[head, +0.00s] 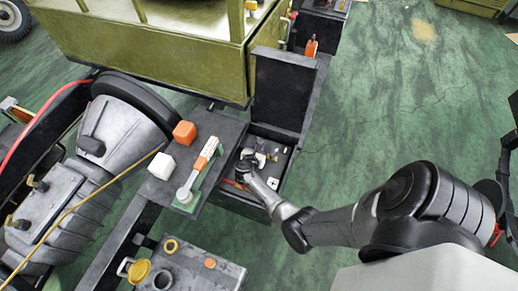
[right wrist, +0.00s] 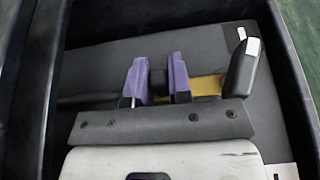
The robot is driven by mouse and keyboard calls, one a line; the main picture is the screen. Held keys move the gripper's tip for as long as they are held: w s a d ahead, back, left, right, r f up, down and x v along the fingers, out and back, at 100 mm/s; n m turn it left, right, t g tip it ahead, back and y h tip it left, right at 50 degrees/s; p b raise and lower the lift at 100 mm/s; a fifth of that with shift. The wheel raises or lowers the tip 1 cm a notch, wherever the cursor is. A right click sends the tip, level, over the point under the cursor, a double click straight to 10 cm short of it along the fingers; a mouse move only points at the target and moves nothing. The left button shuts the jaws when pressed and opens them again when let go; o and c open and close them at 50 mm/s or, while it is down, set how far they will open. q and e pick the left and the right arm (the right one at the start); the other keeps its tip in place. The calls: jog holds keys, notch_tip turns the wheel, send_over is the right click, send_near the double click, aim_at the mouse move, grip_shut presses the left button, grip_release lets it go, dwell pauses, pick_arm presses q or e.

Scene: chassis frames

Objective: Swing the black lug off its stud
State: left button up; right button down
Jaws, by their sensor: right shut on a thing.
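My right gripper (head: 246,166) reaches down into the open black box (head: 240,205) beside the chassis. In the right wrist view its purple fingers (right wrist: 157,80) are closed on a small black piece (right wrist: 158,76), which looks like the black lug. A dark bar (right wrist: 90,99) runs out to the left of the fingers, and a yellow bar (right wrist: 207,86) shows to the right, touching or close behind the right finger. I cannot make out the stud; the fingers and the gripper body hide that spot. My left gripper is not in view.
The box's raised lid (head: 283,92) stands behind the gripper. In the right wrist view a black handle-like part (right wrist: 243,68) lies right of the fingers, near the box wall (right wrist: 289,70). Green floor at right is clear.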

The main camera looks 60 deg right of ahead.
jog(key=shift+d+r+n+t+p, duration=0.15)
jog(key=shift+n+t+p, duration=0.2)
jog(key=shift+p, duration=0.2)
jog(key=shift+n+t+p, duration=0.35)
jog(key=shift+t, duration=0.3)
jog(key=c, duration=1)
grip_release()
jog(key=shift+y, duration=0.3)
jog(key=shift+c, duration=0.2)
